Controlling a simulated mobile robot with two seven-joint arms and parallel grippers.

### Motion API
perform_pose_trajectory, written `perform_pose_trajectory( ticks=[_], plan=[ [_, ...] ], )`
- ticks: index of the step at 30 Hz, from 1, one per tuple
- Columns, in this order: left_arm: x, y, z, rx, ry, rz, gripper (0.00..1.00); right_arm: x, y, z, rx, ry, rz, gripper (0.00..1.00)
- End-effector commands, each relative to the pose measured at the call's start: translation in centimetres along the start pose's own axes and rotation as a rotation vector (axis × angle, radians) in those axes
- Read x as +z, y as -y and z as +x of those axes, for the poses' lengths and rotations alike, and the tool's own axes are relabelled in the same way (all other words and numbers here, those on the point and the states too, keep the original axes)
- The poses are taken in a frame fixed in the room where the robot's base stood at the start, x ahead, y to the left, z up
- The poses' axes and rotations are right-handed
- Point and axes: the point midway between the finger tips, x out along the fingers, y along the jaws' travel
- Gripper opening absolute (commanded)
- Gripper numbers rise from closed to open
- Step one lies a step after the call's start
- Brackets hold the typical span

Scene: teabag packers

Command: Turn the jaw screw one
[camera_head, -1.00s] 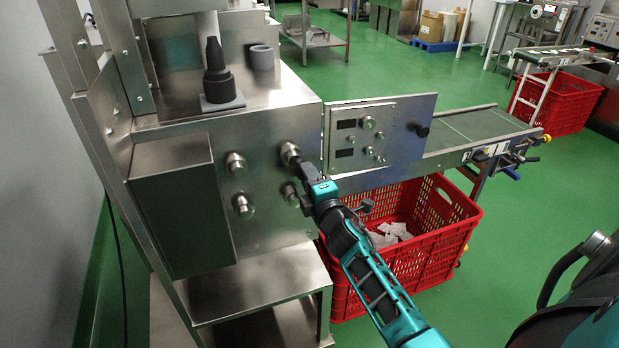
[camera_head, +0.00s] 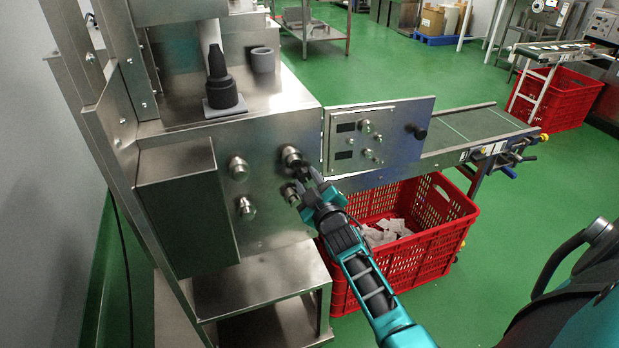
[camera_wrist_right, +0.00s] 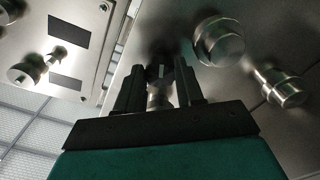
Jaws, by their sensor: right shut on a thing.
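The front plate (camera_head: 215,140) of the steel machine carries several round metal screws. No number marks show. My left gripper is not in view.
A control panel (camera_head: 360,138) with knobs stands just right of the screws. A steel box (camera_head: 185,215) juts out at the left. A red crate (camera_head: 405,255) with white teabags stands below, under a conveyor (camera_head: 475,132). Green floor lies free at the right.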

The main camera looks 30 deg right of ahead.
Motion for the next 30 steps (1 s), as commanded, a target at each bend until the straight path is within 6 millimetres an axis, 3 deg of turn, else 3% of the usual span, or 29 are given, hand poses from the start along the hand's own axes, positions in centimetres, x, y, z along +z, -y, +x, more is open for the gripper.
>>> perform_pose_trajectory(
  ticks=[15,30],
  plan=[
    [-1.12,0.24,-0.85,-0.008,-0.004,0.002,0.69,-0.08,0.12,-0.02,-0.001,0.001,0.377,0.07],
    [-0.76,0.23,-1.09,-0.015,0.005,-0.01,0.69,-0.03,0.21,-0.02,-0.001,0.0,0.469,0.07]
  ],
)
